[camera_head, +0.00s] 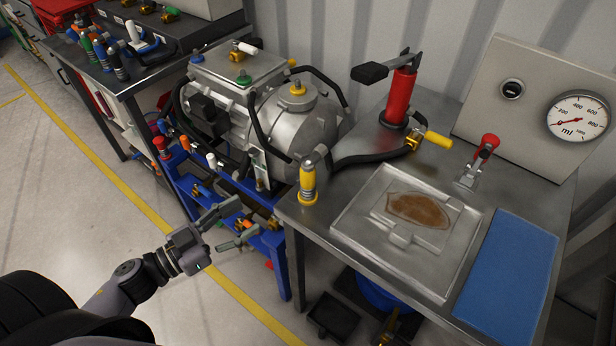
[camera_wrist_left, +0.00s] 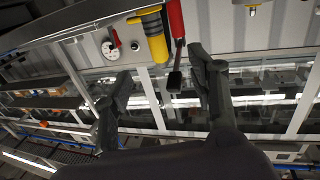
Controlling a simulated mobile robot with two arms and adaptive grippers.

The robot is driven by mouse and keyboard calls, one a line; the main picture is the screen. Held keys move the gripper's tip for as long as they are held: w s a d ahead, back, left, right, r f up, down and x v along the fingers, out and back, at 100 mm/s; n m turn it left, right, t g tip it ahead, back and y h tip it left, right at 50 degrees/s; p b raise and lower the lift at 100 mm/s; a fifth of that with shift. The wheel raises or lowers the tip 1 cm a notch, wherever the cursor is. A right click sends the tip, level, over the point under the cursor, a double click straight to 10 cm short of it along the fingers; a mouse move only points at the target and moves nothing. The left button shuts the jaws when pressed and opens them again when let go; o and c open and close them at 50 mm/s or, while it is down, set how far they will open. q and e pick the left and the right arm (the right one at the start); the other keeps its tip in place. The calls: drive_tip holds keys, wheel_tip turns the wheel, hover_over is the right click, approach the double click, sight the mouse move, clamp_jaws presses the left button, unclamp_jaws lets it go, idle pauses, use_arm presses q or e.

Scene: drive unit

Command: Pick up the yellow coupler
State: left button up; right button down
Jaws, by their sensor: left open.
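The yellow coupler (camera_head: 308,184) stands upright at the left corner of the metal worktable, with a grey metal tip on top. It also shows in the left wrist view (camera_wrist_left: 156,40), at the top between and beyond the fingers. My left gripper (camera_head: 238,222) is open and empty, left of and lower in the picture than the coupler, in front of the blue rack. Its two fingers (camera_wrist_left: 160,72) are spread apart in the left wrist view, and neither touches the coupler. My right gripper is not in view.
The worktable holds a metal tray (camera_head: 352,226), a blue mat (camera_head: 508,275), a red hand pump (camera_head: 398,98) with a black hose, and a gauge panel (camera_head: 540,100). The drive unit (camera_head: 285,125) stands behind the blue rack (camera_head: 268,243), which holds several fittings.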

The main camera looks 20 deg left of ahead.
sight(302, 184)
use_arm(q)
drive_tip(key=p+x, duration=0.3)
drive_tip(key=x, duration=0.8)
drive_tip(key=shift+w+d+r, duration=0.15)
drive_tip(key=shift+r, duration=0.05)
drive_tip(key=x, duration=0.2)
drive_tip(key=p+x, duration=0.1)
drive_tip(key=x, duration=0.2)
drive_tip(key=shift+d+r, duration=0.1)
drive_tip(key=shift+d, duration=0.3)
drive_tip(key=shift+w+d, duration=0.1)
drive_tip(key=shift+w, duration=0.05)
drive_tip(key=shift+c, duration=0.4)
drive_tip(key=shift+c, duration=0.6)
clamp_jaws()
